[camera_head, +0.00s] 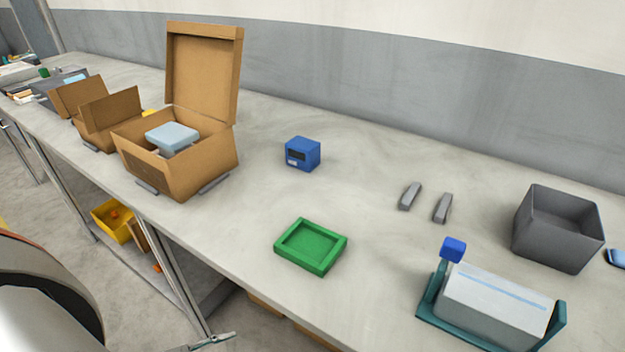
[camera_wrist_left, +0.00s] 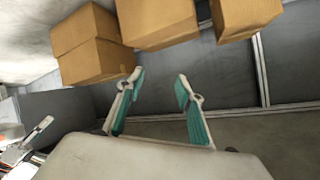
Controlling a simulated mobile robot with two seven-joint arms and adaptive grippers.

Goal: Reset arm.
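In the left wrist view my left gripper (camera_wrist_left: 157,82) has its two fingers with teal pads spread apart. Nothing is between them. Brown cardboard boxes (camera_wrist_left: 158,22) lie beyond the fingertips, apart from them. In the head view a small grey metal tip (camera_head: 212,341) shows at the bottom edge, in front of the table and below its top; it looks like part of a gripper, but most of it is cut off.
The grey table (camera_head: 370,255) holds an open cardboard box (camera_head: 205,165) with a pale blue item (camera_head: 172,136), a blue device (camera_head: 302,154), a green tray (camera_head: 338,255), two grey bars, a grey bin (camera_head: 558,250) and a teal-ended fixture (camera_head: 495,300). A yellow bin (camera_head: 108,220) sits below.

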